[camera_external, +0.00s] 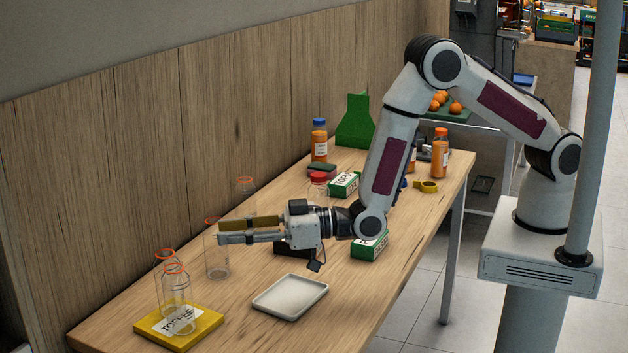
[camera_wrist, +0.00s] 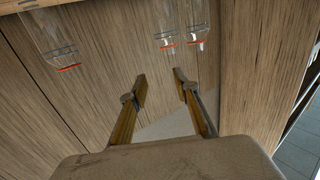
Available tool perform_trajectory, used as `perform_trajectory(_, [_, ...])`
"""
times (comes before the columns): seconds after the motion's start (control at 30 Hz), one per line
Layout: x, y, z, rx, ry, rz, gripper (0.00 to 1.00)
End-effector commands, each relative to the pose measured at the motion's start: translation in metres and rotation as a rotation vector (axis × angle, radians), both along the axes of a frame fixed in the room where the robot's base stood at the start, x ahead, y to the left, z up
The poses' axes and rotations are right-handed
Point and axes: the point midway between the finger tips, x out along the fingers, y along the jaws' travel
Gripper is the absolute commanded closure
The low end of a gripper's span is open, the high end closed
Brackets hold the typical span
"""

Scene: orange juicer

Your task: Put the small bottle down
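My gripper (camera_external: 220,234) points left above the table in the external view. In the wrist view its two fingers (camera_wrist: 160,88) are apart, with nothing held between them. A clear bottle with an orange rim (camera_external: 216,264) stands upright on the table at the fingertips, overlapped by them in the external view; contact cannot be told. A taller clear bottle (camera_external: 165,266) and a front clear bottle (camera_external: 177,292) stand at the yellow pad (camera_external: 205,329). The wrist view shows three bottles, one at upper left (camera_wrist: 58,42). Which is the small one is unclear.
A white tray (camera_external: 290,296) lies empty near the front edge of the table (camera_external: 245,300). Green boxes (camera_external: 343,184), a red-lidded jar (camera_external: 318,185), juice bottles (camera_external: 319,145) and yellow tape (camera_external: 425,186) stand farther back. A wooden wall (camera_external: 130,150) borders the table.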

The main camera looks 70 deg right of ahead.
Motion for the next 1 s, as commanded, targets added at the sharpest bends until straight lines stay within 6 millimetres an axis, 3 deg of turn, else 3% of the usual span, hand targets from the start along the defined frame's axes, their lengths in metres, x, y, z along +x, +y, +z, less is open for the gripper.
perform_trajectory(0.2, [0.017,-0.031,0.036,-0.022,0.070,-0.034,0.70])
perform_trajectory(0.5, [0.025,-0.081,0.078,-0.061,0.176,-0.077,0.70])
perform_trajectory(1.0, [0.001,-0.175,0.137,-0.123,0.353,-0.150,0.70])
